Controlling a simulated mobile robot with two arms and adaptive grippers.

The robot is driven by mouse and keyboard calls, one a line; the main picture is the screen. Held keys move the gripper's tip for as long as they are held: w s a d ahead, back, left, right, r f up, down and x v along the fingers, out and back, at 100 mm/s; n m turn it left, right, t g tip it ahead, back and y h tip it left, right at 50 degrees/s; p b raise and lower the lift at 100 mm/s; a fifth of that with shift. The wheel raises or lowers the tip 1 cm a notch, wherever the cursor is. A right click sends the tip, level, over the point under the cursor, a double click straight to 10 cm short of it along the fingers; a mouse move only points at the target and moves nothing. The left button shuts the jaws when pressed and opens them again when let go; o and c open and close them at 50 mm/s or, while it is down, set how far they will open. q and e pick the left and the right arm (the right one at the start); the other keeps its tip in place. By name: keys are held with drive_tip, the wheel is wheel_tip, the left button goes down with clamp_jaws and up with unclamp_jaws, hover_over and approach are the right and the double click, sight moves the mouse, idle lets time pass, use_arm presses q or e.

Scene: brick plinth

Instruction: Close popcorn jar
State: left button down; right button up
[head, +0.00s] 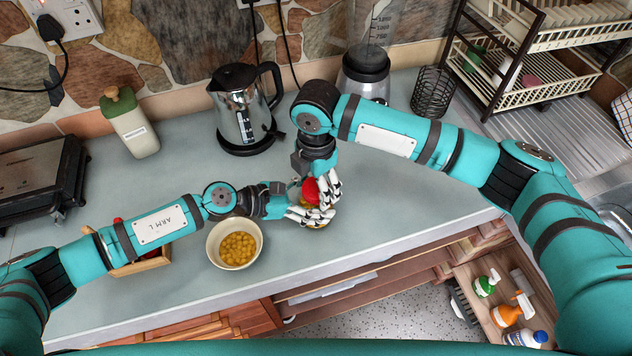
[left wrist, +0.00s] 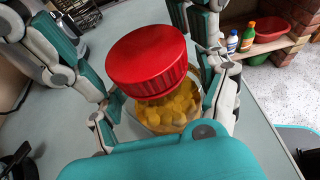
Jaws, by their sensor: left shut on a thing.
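The popcorn jar (left wrist: 168,116) is clear, with yellow popcorn kernels inside. In the head view the grippers mostly hide it. My left gripper (head: 303,213) is shut on the jar, with its fingers on both sides. The red ribbed lid (head: 311,190) is at the jar's top; it also shows in the left wrist view (left wrist: 147,58), where it looks slightly tilted. I cannot tell whether it is seated or just above the rim. My right gripper (head: 326,190) comes down from above, with its fingers beside the lid. I cannot tell whether they press on it.
A bowl of yellow kernels (head: 214,234) stands close to my left gripper. A wooden tray (head: 146,265) lies partly behind my left arm. A kettle (head: 240,112) and a blender (head: 365,72) stand behind. The counter's front edge is close, with an open drawer of bottles below.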

drive_tip(key=shift+o, duration=0.4)
drive_tip(key=shift+r, duration=2.25)
drive_tip(key=o, duration=0.5)
wheel_tip(320, 180, up, 12)
use_arm(q)
unclamp_jaws()
